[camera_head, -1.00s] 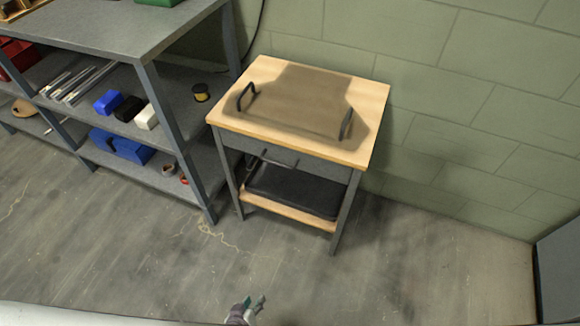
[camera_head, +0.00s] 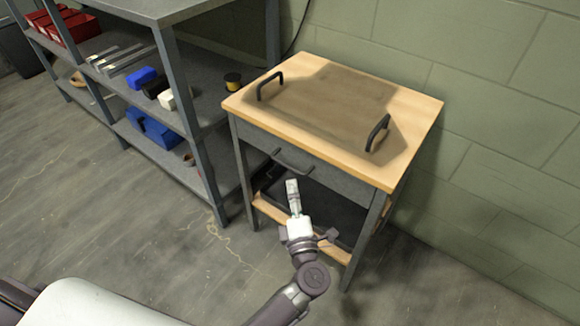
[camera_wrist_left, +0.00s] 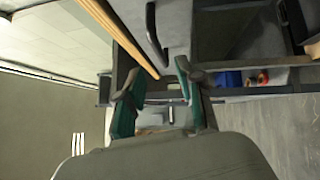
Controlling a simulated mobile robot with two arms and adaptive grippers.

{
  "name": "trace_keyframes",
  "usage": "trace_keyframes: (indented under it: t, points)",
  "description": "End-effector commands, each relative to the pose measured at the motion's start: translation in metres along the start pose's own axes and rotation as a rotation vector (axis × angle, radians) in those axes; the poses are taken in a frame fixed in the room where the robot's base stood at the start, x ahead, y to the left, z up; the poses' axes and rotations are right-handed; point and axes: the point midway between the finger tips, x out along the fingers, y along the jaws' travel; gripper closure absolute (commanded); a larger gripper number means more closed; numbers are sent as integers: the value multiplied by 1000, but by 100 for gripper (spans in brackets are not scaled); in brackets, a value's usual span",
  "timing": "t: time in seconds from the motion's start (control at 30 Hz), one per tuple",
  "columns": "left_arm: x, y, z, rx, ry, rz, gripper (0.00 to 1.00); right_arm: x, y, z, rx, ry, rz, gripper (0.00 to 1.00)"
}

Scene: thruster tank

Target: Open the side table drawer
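The side table (camera_head: 421,104) has a light wooden top and grey legs. Its grey drawer (camera_head: 330,172) lies under the top and looks shut, with a dark bar handle (camera_head: 291,163) on its front. My left gripper (camera_head: 292,186) is just in front of and below the handle, apart from it in the head view. In the left wrist view the left gripper's two greenish fingers (camera_wrist_left: 155,95) are spread with nothing between them. The handle shows there as a dark bar (camera_wrist_left: 153,32) above the fingertips. My right gripper is not in view.
A grey shelf unit (camera_head: 205,85) with blue boxes (camera_head: 150,128) and red bins (camera_head: 70,27) stands left of the table. A tray with two dark handles (camera_head: 335,92) lies on the tabletop. A green block wall (camera_head: 480,85) is behind. The floor (camera_head: 90,215) in front is clear.

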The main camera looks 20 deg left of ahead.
Motion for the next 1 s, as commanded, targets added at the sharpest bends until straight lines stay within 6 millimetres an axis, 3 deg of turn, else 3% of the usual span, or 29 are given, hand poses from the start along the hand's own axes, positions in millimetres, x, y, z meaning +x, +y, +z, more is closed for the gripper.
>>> trace_keyframes:
  t: [0.2, 0.4, 0.83, 1.0]
  points:
    - [47, 0, 0, 3, -1, 4, 63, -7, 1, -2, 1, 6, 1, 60]
    - [74, 0, 0, 4, -2, 2, 63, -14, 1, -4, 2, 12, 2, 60]
    - [83, -1, 0, 3, -1, 0, 63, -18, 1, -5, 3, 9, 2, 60]
    - [83, -1, 0, 3, -1, 0, 91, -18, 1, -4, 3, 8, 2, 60]
